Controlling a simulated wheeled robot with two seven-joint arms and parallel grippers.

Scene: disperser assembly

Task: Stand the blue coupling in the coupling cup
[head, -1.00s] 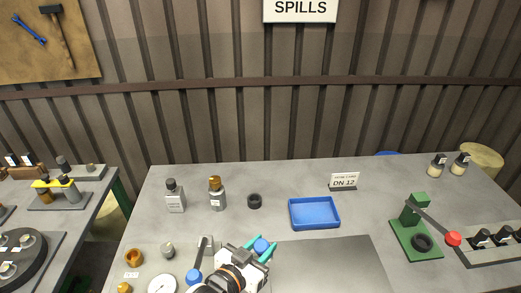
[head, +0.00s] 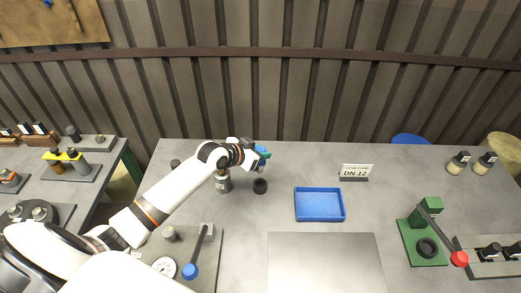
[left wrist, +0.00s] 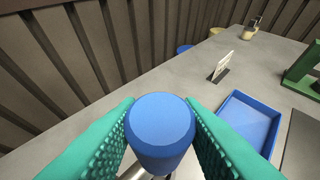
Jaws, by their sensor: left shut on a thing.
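The blue coupling (left wrist: 160,130) is between the two teal fingers of my left gripper in the left wrist view. My left gripper (head: 264,155) is shut on it in the head view, where the blue coupling (head: 260,151) shows only in small part. A small round black cup (head: 260,186), which looks like the coupling cup, stands on the grey table. The gripper appears just above and behind it in the picture, with the coupling apart from it. The cup cannot be made out in the left wrist view. My right gripper is not in view.
A bottle (head: 223,182) stands left of the cup, partly behind my arm. A blue tray (head: 320,205) lies to the right, with a DN 12 sign (head: 355,172) behind it. A green press (head: 424,235) with a red-knobbed lever stands farther right.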

